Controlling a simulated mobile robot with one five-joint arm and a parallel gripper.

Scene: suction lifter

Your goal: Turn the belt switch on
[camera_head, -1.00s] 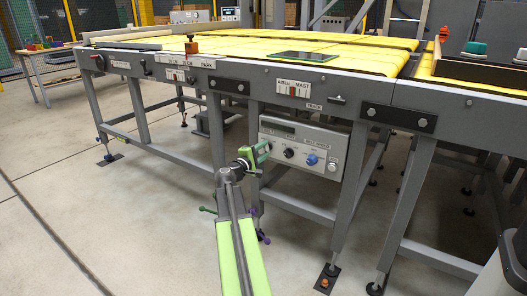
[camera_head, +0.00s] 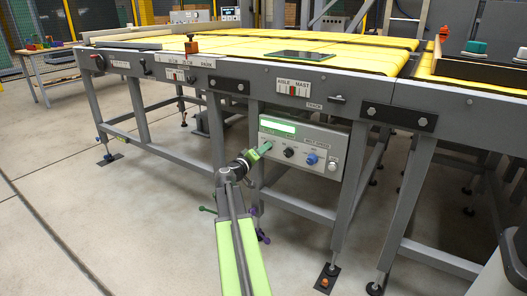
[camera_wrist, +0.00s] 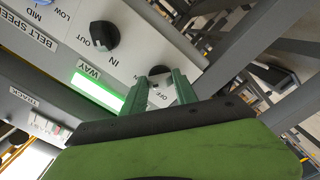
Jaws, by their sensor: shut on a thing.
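The grey control panel (camera_head: 325,142) hangs under the yellow belt table. A display (camera_head: 277,125) on it is lit bright green, and the lit strip (camera_wrist: 97,92) also shows in the wrist view. My gripper (camera_head: 262,150) is at the panel's left end. In the wrist view its two green fingers (camera_wrist: 162,88) are shut on the belt switch knob (camera_wrist: 160,72), a dark knob with an "OFF" mark beside it. The fingers and body of my gripper hide part of the switch, so its exact setting is hard to read.
Beside the switch sit a black IN/OUT knob (camera_wrist: 104,36) and a blue knob (camera_head: 310,159). A pale round button (camera_head: 333,167) is at the panel's right end. Grey table legs (camera_head: 347,200) flank the panel. The floor (camera_head: 110,220) at the left front is clear.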

